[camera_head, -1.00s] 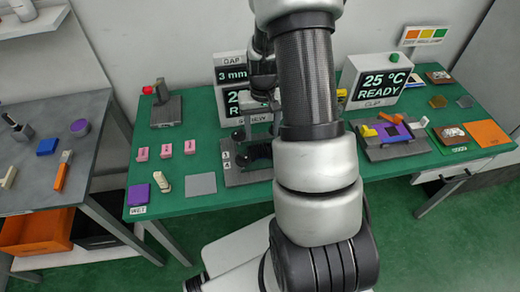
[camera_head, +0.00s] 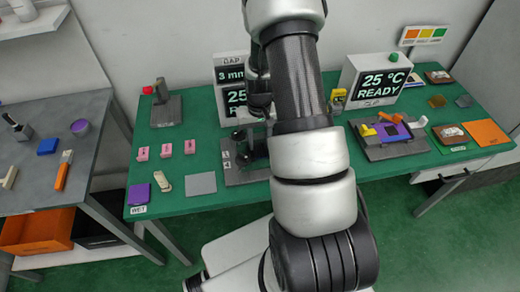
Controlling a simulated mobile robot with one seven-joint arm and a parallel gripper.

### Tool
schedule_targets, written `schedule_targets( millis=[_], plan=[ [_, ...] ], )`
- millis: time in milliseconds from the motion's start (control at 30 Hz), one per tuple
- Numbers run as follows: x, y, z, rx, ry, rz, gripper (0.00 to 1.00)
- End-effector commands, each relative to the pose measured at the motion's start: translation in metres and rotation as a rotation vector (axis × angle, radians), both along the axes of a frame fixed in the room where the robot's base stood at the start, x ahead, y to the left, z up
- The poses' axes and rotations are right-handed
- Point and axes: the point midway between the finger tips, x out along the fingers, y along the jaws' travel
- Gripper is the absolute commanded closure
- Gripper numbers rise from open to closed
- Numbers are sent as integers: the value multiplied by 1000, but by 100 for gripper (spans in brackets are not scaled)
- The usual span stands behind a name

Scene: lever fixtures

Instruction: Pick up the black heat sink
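My arm comes down the middle of the head view, and my gripper (camera_head: 256,132) is low over the grey fixture plate (camera_head: 240,175) on the green table. The arm covers much of it, and its fingers are too small and dark to read as open or shut. A dark shape that looks like the black heat sink (camera_head: 260,148) is on the plate, close to the gripper and partly hidden by the arm. I cannot tell whether they touch.
A display reading "3 mm" (camera_head: 232,74) stands behind the fixture, and a "25 °C READY" display (camera_head: 382,80) to its right. Several pink blocks (camera_head: 166,151), a grey pad (camera_head: 202,183) and a purple block (camera_head: 139,194) lie left. A second fixture (camera_head: 385,150) with yellow levers sits right.

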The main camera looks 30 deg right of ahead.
Motion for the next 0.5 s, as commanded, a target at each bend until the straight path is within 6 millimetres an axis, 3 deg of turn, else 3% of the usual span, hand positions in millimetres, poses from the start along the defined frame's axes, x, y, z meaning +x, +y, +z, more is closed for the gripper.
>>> schedule_targets(
  millis=[67,333,500],
  plan=[
    [0,0,0,0,0,0,89],
    [0,0,3,0,-1,0,89],
    [1,0,28,-1,-5,0,89]
  ],
)
